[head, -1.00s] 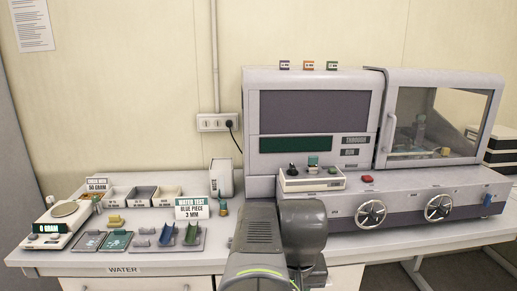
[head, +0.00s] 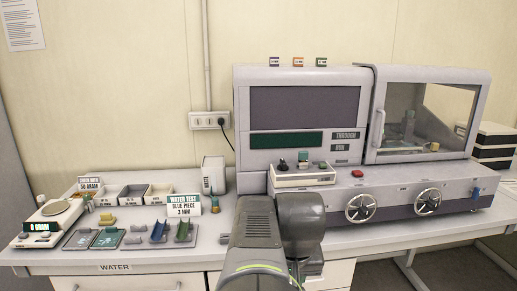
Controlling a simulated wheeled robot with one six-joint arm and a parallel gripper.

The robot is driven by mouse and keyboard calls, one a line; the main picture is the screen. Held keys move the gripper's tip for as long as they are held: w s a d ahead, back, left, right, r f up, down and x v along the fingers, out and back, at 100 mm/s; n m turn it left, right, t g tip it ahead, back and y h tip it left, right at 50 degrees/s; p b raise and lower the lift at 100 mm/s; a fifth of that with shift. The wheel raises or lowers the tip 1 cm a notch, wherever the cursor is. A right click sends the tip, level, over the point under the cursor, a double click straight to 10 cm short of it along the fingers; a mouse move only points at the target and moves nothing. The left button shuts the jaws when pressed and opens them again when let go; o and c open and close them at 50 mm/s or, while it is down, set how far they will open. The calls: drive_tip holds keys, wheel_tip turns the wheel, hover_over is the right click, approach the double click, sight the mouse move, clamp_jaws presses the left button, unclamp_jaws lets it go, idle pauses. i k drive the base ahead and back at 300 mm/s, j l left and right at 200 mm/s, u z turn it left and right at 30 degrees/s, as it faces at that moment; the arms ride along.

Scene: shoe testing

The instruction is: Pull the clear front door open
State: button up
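The clear front door (head: 425,108) is a see-through panel in a grey frame on the right part of the large grey machine (head: 257,147). It looks shut. Its pale upright handle (head: 379,129) is at the door's left edge. Behind the panel I can make out a small fixture and a light bar, but not in detail. My dark grey arm rises from the bottom centre, in front of the machine's lower left part and well to the left of the door. My gripper's fingers do not show.
Trays, bins and a scale (head: 52,215) fill the left bench. Stacked boxes (head: 495,146) stand at the right.

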sight(385, 73)
drive_tip(key=z, duration=1.15)
